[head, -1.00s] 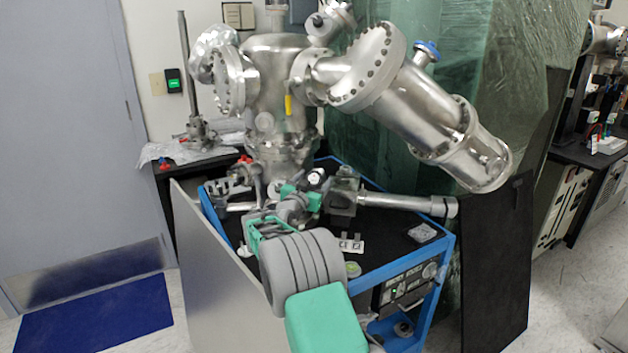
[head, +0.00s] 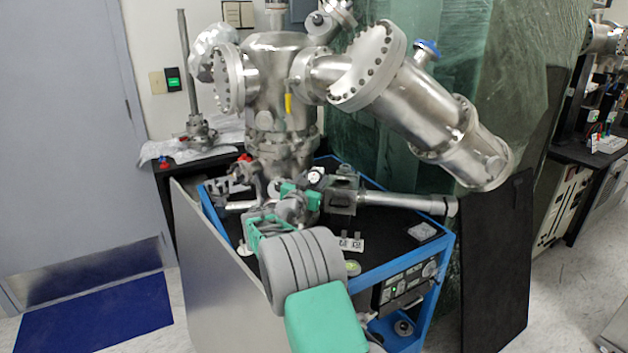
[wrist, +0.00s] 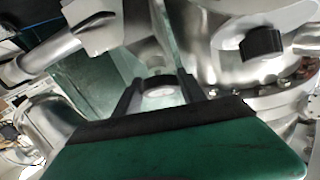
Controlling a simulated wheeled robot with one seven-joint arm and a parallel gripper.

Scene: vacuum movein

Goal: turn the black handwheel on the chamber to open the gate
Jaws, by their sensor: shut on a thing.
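The steel chamber (head: 275,85) stands upright on the blue-framed cart. My gripper (head: 313,184) is low at the chamber's front, with its green palm beside the metal valve parts. In the wrist view, the two dark fingers of my gripper (wrist: 158,92) stand either side of a small round part with a dark rim and pale face. I take it to be the black handwheel (wrist: 158,80), and the fingers are shut on it. In the head view the handwheel (head: 315,175) is small and partly hidden by my gripper. The gate itself cannot be made out.
A steel tube (head: 405,202) sticks out right of the handwheel over the black cart top. The large angled cylinder (head: 430,110) hangs above it. A black knob (wrist: 262,42) is on the chamber in the wrist view. Floor is clear at left, by the blue mat (head: 95,315).

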